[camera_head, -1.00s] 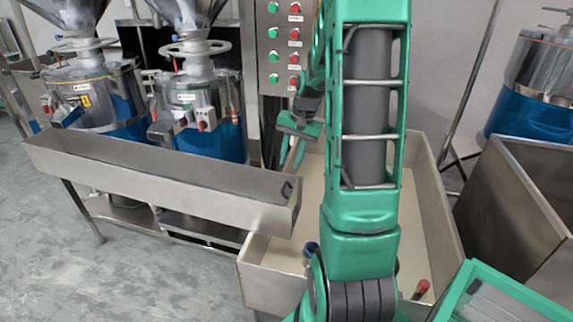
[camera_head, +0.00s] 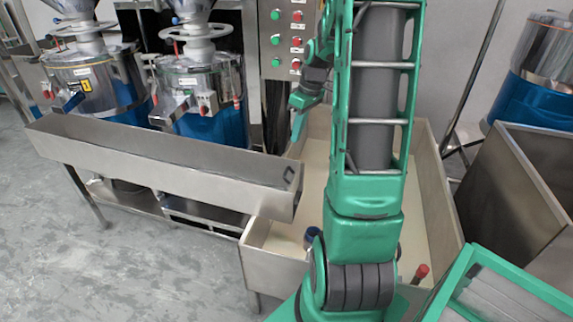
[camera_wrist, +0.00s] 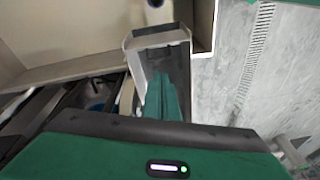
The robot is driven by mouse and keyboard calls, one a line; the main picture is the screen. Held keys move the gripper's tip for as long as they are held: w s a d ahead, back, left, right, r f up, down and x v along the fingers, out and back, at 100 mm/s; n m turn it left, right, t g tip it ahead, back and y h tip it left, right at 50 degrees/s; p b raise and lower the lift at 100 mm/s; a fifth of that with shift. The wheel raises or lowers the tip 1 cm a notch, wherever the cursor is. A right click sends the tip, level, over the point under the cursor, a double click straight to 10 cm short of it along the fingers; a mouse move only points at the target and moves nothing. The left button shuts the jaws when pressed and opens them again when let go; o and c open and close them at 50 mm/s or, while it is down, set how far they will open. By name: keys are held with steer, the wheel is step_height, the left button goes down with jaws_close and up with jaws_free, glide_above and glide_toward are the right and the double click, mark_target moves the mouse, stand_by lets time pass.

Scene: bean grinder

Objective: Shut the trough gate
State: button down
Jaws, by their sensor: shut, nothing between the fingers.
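The long metal trough (camera_head: 165,168) runs from the left to the sink-like basin in the head view. A small dark handle (camera_head: 289,174) shows at its right end, where the gate appears to be; I cannot tell how far open it is. In the wrist view the trough's end (camera_wrist: 157,37) lies just beyond my fingers. My gripper (camera_head: 297,132) is shut and empty, fingers pointing down, behind the trough's right end in the head view. Its green fingers show together in the wrist view (camera_wrist: 163,88), overlapping the trough's inside; contact is unclear.
A wide basin (camera_head: 440,205) stands under and right of the trough's end, with a red-topped handle (camera_head: 420,272) in it. Two blue grinders (camera_head: 205,95) stand behind the trough. A control panel (camera_head: 283,38) is behind my arm. Open floor (camera_head: 50,230) lies at the left.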

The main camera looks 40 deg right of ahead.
mark_target(286, 171)
steer(key=f+n, duration=0.1)
steer(key=f, duration=0.3)
steer(key=w+a+f+n, duration=0.1)
steer(key=f, duration=0.3)
steer(key=w+f+n, duration=0.1)
steer(key=f, duration=0.4)
steer(key=shift+w+a+n, duration=0.15)
steer(key=shift+n, duration=0.15)
steer(key=f, duration=0.3)
steer(key=shift+s, duration=0.2)
stand_by(0.3)
